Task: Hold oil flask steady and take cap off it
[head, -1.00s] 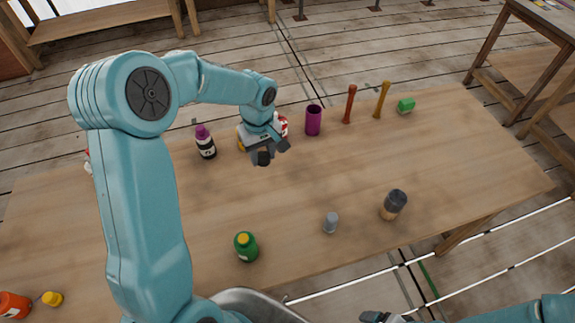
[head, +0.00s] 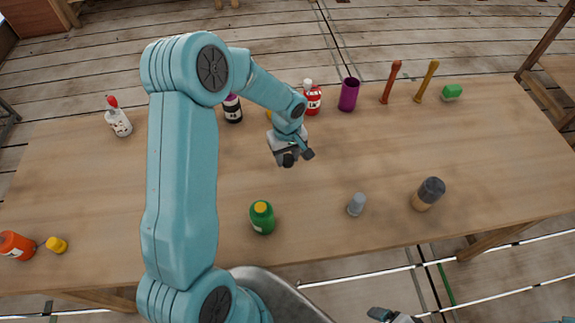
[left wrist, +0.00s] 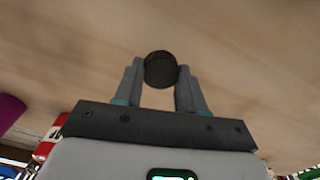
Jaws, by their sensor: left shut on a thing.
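My left gripper (head: 291,157) is shut on a dark round thing, with table visible around it. In the left wrist view the dark round thing (left wrist: 160,70) sits between the two fingertips. Its lower part is hidden, so I cannot tell whether it is a cap alone or the top of a flask. Several bottles stand on the table, and I cannot tell which is the oil flask.
On the wooden table (head: 480,150) stand a purple cup (head: 348,95), red bottle (head: 312,100), purple-capped bottle (head: 232,109), white bottle (head: 118,122), grey piece (head: 356,204) and dark-topped jar (head: 428,193). An orange bottle (head: 15,245) is beside a yellow piece (head: 56,245).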

